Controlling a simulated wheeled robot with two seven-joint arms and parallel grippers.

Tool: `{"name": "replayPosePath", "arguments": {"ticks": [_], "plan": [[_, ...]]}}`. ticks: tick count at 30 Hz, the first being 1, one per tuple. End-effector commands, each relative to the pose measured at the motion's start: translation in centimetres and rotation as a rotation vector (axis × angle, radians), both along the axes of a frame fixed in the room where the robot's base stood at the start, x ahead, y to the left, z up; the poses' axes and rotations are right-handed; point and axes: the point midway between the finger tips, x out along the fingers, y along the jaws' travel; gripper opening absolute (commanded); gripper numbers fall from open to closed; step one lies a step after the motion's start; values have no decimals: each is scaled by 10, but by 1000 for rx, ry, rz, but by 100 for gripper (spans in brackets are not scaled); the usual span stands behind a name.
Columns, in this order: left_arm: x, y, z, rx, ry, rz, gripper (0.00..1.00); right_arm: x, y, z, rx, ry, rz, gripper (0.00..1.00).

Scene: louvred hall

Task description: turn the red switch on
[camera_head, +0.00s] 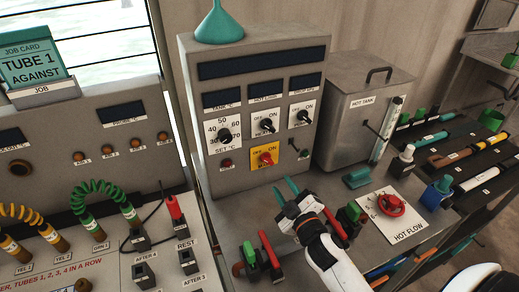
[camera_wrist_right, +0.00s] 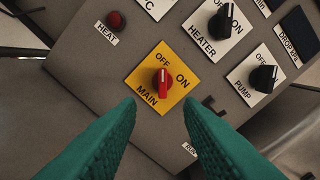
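The red switch (camera_wrist_right: 163,79) is a rotary knob on a yellow plate (camera_wrist_right: 145,75) marked MAIN, OFF and ON. In the wrist view its pale mark points up toward the word OFF. In the head view the red knob (camera_head: 266,158) sits low on the grey control box. My right gripper (camera_head: 287,188) is open, its teal fingers apart and empty, just below and in front of the plate. In the wrist view the gripper's fingers (camera_wrist_right: 160,115) lie either side below the knob, not touching it. My left gripper is not in view.
Black HEATER (camera_wrist_right: 220,23) and PUMP (camera_wrist_right: 264,78) knobs sit right of the plate, and a red HEAT button (camera_wrist_right: 115,20) left. A hot tank (camera_head: 345,110) stands right of the box.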

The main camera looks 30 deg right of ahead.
Motion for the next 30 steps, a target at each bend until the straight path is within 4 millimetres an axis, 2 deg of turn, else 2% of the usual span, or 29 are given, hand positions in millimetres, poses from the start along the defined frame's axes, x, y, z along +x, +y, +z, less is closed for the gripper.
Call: {"name": "replayPosePath", "arguments": {"ticks": [4,9,13,17,23,26,30], "plan": [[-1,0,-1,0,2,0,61,5,0,0,-3,-3,3,34],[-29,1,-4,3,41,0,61,22,-1,0,-4,-4,1,34],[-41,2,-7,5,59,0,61,41,-2,-1,-3,-3,2,34],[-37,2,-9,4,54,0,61,59,-4,0,-4,-3,1,34],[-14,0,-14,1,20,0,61,87,-5,-1,-2,-3,0,34],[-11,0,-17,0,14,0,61,101,-6,-1,-2,-3,1,34],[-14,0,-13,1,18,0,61,100,-6,-1,-1,1,1,34]]}}
